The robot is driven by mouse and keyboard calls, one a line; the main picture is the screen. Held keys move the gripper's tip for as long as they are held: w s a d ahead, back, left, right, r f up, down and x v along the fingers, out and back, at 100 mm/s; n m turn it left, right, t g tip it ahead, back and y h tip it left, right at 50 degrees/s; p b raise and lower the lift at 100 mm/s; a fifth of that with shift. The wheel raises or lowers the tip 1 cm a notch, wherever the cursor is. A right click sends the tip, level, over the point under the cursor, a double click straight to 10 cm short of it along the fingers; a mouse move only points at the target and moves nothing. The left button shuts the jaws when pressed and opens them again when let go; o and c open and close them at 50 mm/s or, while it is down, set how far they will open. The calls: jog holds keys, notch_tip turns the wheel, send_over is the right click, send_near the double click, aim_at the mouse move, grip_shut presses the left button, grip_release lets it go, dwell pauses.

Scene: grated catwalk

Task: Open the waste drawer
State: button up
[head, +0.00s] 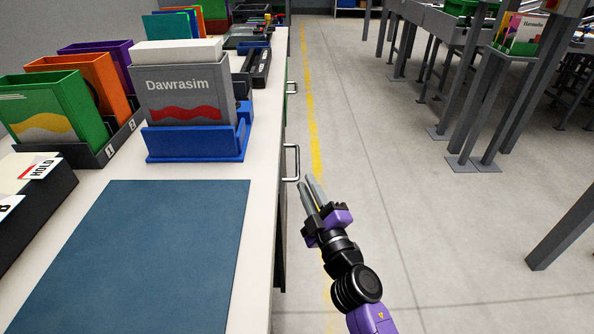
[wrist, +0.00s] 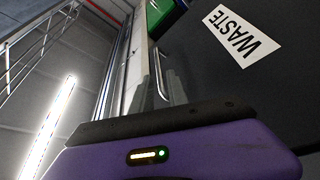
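The waste drawer's dark front (wrist: 205,70) carries a white WASTE label (wrist: 243,35), which appears tilted and upside down in the wrist view. A pale metal bar handle (head: 298,163) stands out from the bench side in the head view; a handle also shows in the wrist view (wrist: 159,75). The drawer front looks flush with the bench. My gripper (head: 310,183) is just right of the handle's near end, with its two grey fingers slightly apart and nothing seen between them. Whether a finger touches the handle is unclear.
The white bench (head: 262,180) holds a blue mat (head: 150,250), a grey Dawrasim box in a blue holder (head: 195,143) and several coloured files. Another handle (head: 292,88) is farther along. The floor right of the bench is clear up to grey posts (head: 480,100).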

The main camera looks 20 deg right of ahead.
aim_at(297, 161)
jog(key=x, duration=0.8)
jog(key=shift+w, duration=0.1)
jog(key=shift+c, duration=0.2)
grip_shut()
dwell(1.2)
